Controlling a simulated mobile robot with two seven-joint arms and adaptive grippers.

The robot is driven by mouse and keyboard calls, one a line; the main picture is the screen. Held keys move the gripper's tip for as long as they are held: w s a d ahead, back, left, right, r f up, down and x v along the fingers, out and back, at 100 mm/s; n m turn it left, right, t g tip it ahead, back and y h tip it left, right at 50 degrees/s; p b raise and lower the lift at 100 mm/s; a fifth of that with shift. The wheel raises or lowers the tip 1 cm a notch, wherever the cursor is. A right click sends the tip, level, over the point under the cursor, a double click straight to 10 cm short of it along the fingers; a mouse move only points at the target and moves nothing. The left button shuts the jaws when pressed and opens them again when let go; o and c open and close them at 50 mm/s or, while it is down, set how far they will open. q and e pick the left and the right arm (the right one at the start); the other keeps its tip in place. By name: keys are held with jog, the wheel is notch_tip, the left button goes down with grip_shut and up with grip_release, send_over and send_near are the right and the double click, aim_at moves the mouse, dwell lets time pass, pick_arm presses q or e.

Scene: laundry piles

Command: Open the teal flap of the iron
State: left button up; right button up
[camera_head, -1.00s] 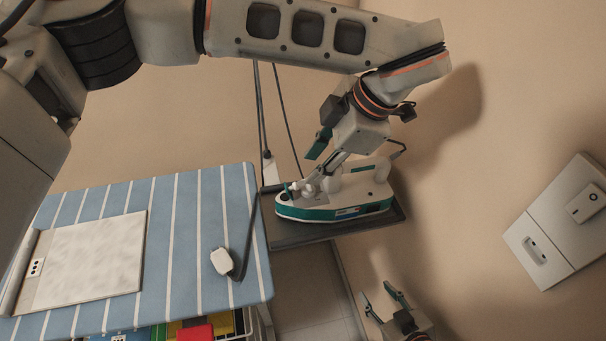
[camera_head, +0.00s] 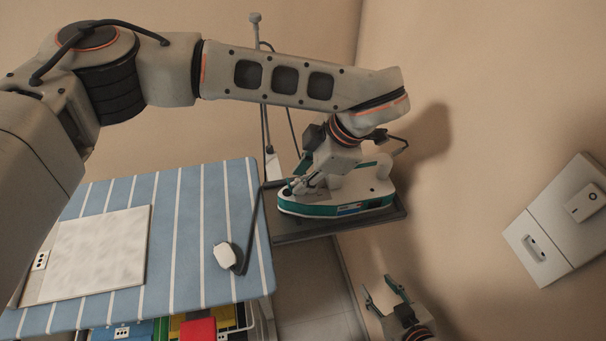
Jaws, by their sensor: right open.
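The white and teal iron (camera_head: 350,199) rests on a dark tray at the end of the ironing board, its pointed end to the left. My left gripper (camera_head: 300,187) reaches down over the iron's pointed end, by its top. Its fingertips are small and partly hidden by its own body, so I cannot tell whether they are open or touch the iron. The teal flap cannot be made out clearly under the gripper. My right gripper (camera_head: 384,294) is open and empty, low in the view, below the iron and apart from it.
The blue striped ironing board (camera_head: 190,200) fills the left, with a pale panel (camera_head: 100,255) and a white corded piece (camera_head: 225,254) on it. The dark tray (camera_head: 300,228) adjoins its right edge. A white wall unit (camera_head: 540,240) stands at right.

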pick_arm(q)
grip_shut()
jog(key=shift+d+f+y, duration=0.15)
jog(key=shift+d+y, duration=0.15)
jog(key=shift+y, duration=0.4)
jog(key=shift+o, duration=2.3)
grip_release()
jog(key=shift+a, duration=0.1)
